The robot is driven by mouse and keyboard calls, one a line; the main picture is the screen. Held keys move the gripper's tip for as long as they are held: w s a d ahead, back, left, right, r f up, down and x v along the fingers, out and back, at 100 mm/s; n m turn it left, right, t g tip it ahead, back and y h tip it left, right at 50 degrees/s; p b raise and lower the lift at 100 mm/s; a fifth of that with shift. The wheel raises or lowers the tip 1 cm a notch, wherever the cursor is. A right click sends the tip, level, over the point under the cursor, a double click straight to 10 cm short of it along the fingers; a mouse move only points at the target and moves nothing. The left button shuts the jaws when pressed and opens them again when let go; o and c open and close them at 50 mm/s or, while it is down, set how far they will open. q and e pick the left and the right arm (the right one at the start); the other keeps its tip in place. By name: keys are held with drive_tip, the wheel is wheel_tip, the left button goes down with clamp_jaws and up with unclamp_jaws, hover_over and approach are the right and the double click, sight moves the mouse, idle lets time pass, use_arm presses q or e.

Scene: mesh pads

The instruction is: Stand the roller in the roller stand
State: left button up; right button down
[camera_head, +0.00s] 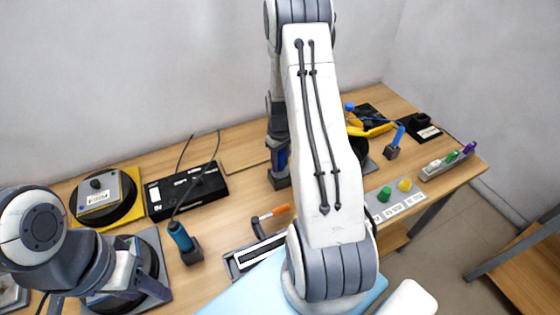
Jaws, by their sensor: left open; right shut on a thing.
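My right arm fills the middle of the head view, and its gripper (278,143) points down behind the forearm. It is shut on a slim blue-and-dark upright thing, probably the roller (282,160). The lower end of that thing is at a small dark block (279,181), probably the roller stand; I cannot tell whether it is seated in it or just above it. The forearm hides the right side of this spot. My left gripper (115,281) is open at the lower left, above a dark round pad on a grey plate (162,256).
A blue corded tool (180,238) stands in a black block at left. A black box (187,190), a yellow plate with a disc (103,197) and an orange-handled tool (272,214) are nearby. Another blue tool (398,135) and coloured knobs (384,194) are at right. Clear wood lies left of the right gripper.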

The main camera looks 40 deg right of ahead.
drive_tip(key=shift+c, duration=2.2)
unclamp_jaws()
drive_tip(key=shift+r, duration=0.15)
drive_tip(key=shift+r, duration=0.4)
wheel_tip(320, 180, up, 10)
drive_tip(key=shift+f+b, duration=0.25)
drive_tip(key=shift+b, duration=0.85)
